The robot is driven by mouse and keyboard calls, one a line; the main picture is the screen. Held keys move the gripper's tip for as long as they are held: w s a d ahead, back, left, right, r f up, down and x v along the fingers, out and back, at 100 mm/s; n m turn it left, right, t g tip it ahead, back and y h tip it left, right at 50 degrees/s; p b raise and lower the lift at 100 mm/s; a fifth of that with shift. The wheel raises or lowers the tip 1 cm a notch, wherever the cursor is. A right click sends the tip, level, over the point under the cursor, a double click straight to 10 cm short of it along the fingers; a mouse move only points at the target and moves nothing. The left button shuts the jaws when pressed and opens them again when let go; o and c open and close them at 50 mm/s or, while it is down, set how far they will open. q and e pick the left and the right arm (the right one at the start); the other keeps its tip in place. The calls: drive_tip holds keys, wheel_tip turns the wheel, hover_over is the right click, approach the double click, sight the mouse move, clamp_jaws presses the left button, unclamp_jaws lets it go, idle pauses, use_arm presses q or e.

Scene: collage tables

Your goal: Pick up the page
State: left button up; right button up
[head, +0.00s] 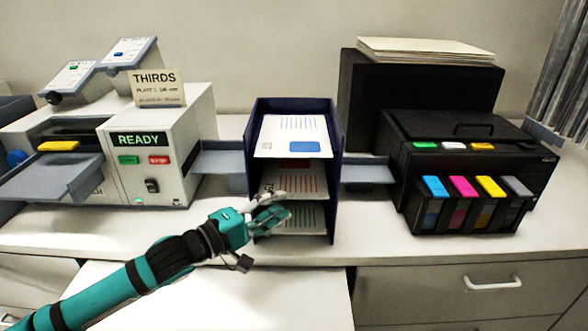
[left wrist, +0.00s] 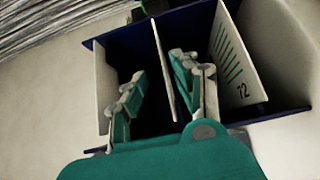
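A dark blue sorter (head: 335,140) holds three white pages, one above another. The top page (head: 290,128) has a blue patch. The middle page (head: 307,181) has red lines. The bottom page (head: 307,218) has green lines and shows in the left wrist view (left wrist: 232,60). My left gripper (head: 280,206) is at the sorter's front, around the middle page's front edge, partly covering the middle and bottom pages. In the left wrist view its fingers (left wrist: 158,75) are apart, with the middle page (left wrist: 162,62) edge-on between them. I cannot tell whether either finger touches it. My right gripper is out of view.
A white machine (head: 185,135) marked READY stands left of the sorter, with a THIRDS sign (head: 158,88) on top. A black printer (head: 470,150) with coloured cartridges stands at the right. Grey trays flank the sorter. The counter front (head: 370,235) is clear.

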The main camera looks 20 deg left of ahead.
sight(292, 197)
use_arm(q)
drive_tip(key=p+x, duration=0.2)
drive_tip(key=x, duration=0.2)
drive_tip(key=shift+w+d+f, duration=0.1)
drive_tip(key=shift+w+d, duration=0.05)
drive_tip(key=shift+w, duration=0.2)
drive_tip(key=shift+w+d+f, duration=0.1)
drive_tip(key=shift+w, duration=0.05)
clamp_jaws()
